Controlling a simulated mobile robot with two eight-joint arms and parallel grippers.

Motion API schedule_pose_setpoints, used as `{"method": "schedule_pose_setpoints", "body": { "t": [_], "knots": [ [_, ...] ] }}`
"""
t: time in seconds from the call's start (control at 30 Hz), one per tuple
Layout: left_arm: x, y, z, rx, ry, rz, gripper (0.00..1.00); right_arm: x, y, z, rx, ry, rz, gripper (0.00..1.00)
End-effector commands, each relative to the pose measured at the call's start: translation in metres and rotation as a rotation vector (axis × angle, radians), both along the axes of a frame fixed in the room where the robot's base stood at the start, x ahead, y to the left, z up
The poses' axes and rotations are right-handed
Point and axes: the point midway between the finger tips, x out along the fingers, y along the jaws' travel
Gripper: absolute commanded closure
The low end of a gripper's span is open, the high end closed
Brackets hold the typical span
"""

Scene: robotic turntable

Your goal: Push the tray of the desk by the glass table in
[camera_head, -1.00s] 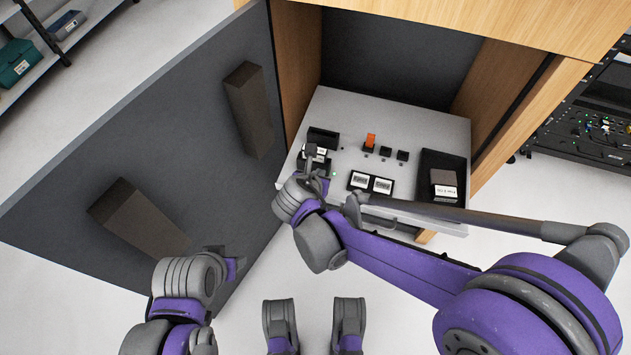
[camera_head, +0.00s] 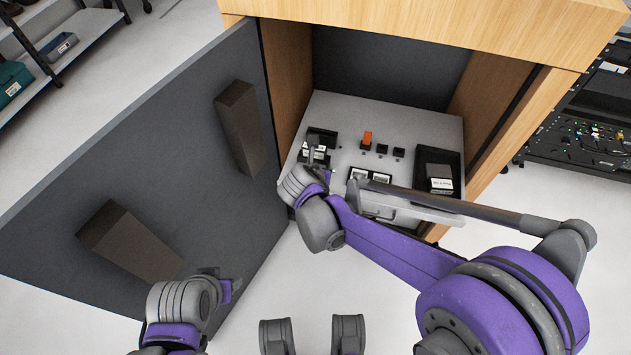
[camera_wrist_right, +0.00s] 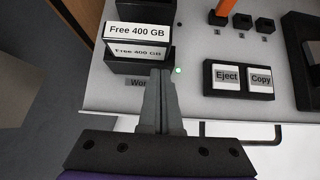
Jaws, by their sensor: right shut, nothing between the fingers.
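The tray (camera_head: 404,124) is a light grey sliding panel low inside the wooden desk (camera_head: 430,30). Its front still sticks out a little past the desk's opening. My right gripper (camera_head: 312,158) reaches over the tray's front left part. In the right wrist view the gripper (camera_wrist_right: 164,75) is shut and empty, with its fingertips at a black holder (camera_wrist_right: 138,65) labelled "Free 400 GB"; I cannot tell if they touch. My right forearm hides part of the tray's front edge. My left gripper (camera_head: 222,284) is low at the left, away from the tray; its fingers are unclear.
The desk's dark door (camera_head: 170,150) stands open on the left, with two blocky handles. The tray carries an orange switch (camera_head: 367,138), "Eject" and "Copy" buttons (camera_wrist_right: 240,78) and a black bin (camera_head: 437,170). A dark equipment rack (camera_head: 590,120) stands at the right.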

Motion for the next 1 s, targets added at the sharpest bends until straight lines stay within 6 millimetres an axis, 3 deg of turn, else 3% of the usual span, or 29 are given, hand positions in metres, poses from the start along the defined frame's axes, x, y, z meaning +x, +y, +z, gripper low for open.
{"method": "schedule_pose_setpoints", "body": {
  "t": [1.0],
  "knots": [
    [0.002,0.000,-0.017,0.000,0.005,0.000,0.50,0.182,-0.060,0.000,0.000,-0.001,-0.001,1.00]
  ]
}}
